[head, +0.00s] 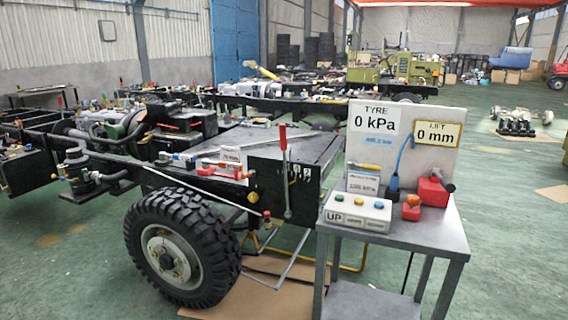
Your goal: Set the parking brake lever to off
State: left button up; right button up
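A lever with a red grip (283,137) and a long grey shaft stands close to upright on the black side plate of the chassis frame (268,178). Its lower end is at a pivot near the bottom of the plate. Small white marks (308,171) sit on the plate to the right of the shaft; they are too small to read. I cannot tell from the view which lever setting this is. Neither of my grippers shows in the head view.
A grey cart (425,235) stands right of the lever, with a UP button box (357,212), a red device (433,191) and a board (430,135) reading 0 kPa and 0 mm. A large tyre (182,248) is left below. Green floor is open at right.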

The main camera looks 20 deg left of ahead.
aim_at(283, 135)
jog(key=i+j, duration=0.2)
jog(key=j, duration=0.15)
jog(key=i+j+z, duration=0.1)
jog(key=j, duration=0.25)
jog(key=i+j, duration=0.3)
jog(key=i+j+z, duration=0.15)
jog(key=j, duration=0.25)
jog(key=i+j, duration=0.25)
jog(key=j, duration=0.15)
jog(key=i+j+z, duration=0.1)
jog(key=j, duration=0.25)
jog(key=i+j, duration=0.2)
jog(key=j, duration=0.2)
jog(key=z, duration=0.05)
